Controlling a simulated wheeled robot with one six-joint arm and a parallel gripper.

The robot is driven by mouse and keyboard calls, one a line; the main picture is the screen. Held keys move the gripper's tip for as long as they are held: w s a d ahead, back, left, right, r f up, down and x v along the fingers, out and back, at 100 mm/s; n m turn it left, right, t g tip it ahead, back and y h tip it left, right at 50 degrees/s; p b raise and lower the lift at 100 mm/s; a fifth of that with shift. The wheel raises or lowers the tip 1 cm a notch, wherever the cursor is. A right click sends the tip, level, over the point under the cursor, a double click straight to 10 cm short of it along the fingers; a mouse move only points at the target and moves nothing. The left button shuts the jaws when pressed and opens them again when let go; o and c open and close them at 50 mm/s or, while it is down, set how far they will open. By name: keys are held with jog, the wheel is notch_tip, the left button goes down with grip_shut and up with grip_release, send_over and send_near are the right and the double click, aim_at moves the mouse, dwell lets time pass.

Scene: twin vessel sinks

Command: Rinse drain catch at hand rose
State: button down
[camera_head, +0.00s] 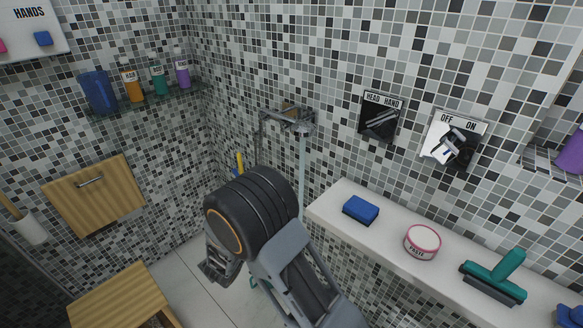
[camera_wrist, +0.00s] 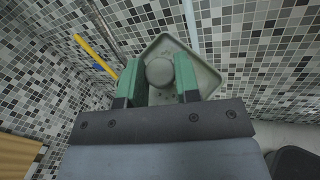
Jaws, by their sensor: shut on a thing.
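My gripper (camera_wrist: 160,82) shows in the wrist view with two green fingers shut on the round knob of a pale grey-green square drain catch (camera_wrist: 208,75). The catch has a raised rim and lies beyond the fingertips. In the head view my arm hides most of the gripper and the catch. The HEAD/HAND selector (camera_head: 380,117) and the OFF/ON valve (camera_head: 452,138) are on the wall to the right; I cannot tell the valve's setting.
A white ledge (camera_head: 385,245) on the right bears a blue sponge (camera_head: 360,210), a paste tin (camera_head: 422,241) and a teal squeegee (camera_head: 495,277). A wooden stool (camera_head: 118,297) stands at lower left. A yellow-handled tool (camera_wrist: 97,57) leans in the corner. Bottles stand on a glass shelf (camera_head: 150,100).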

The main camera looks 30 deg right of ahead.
jog(key=shift+s+d, duration=0.1)
dwell(0.3)
jog(key=shift+s+d, duration=0.3)
jog(key=shift+s, duration=0.05)
jog(key=shift+w+a, duration=0.15)
jog(key=shift+w, duration=0.05)
jog(key=shift+w+a, duration=0.3)
jog(key=shift+s+d, duration=0.1)
dwell(0.3)
jog(key=shift+s+d, duration=0.35)
jog(key=shift+w+a, duration=0.2)
jog(key=shift+w+a, duration=0.25)
